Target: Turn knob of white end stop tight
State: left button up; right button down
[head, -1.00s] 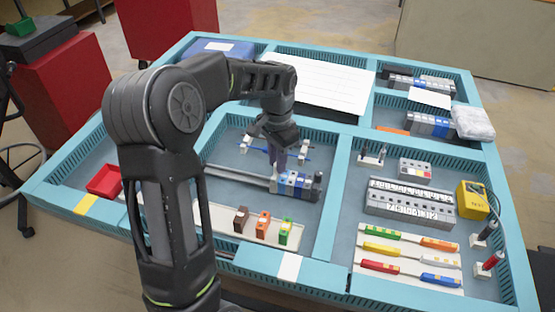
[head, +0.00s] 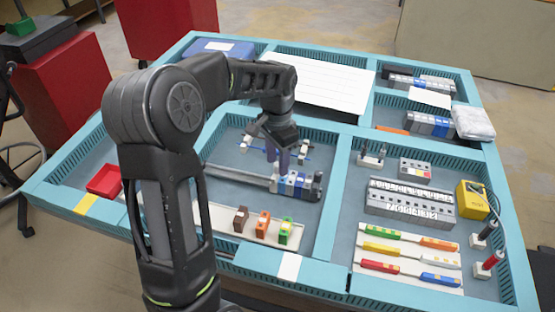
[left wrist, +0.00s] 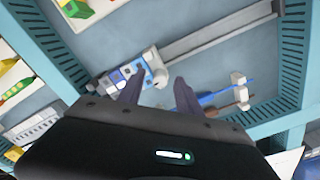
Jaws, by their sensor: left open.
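A row of white, grey and blue terminal blocks (head: 297,184) sits on a grey rail (head: 240,176) in the middle compartment. In the left wrist view, the white end stop (left wrist: 154,62) stands at the row's rail-side end, with a small pale knob (left wrist: 161,78) on it. My left gripper (head: 278,160) is above this end of the row, pointing down. In the left wrist view, the open fingers (left wrist: 158,92) show either side of the knob, with nothing held between them. I cannot tell how far above the knob they are. My right gripper is not in view.
Screwdriver-like tools (left wrist: 228,92) lie on white stands close behind the rail. Brown, orange and green blocks (head: 263,225) stand in front of it. The right compartment holds a grey socket block (head: 410,200), a yellow tester (head: 472,200) and coloured-handled tools (head: 380,249). Teal walls divide the compartments.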

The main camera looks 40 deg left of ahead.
aim_at(277, 164)
pick_arm(q)
jog(key=shift+r, duration=0.15)
notch_tip(277, 164, up, 8)
jog(key=shift+f, duration=0.2)
jog(key=shift+f, duration=0.1)
dwell(0.6)
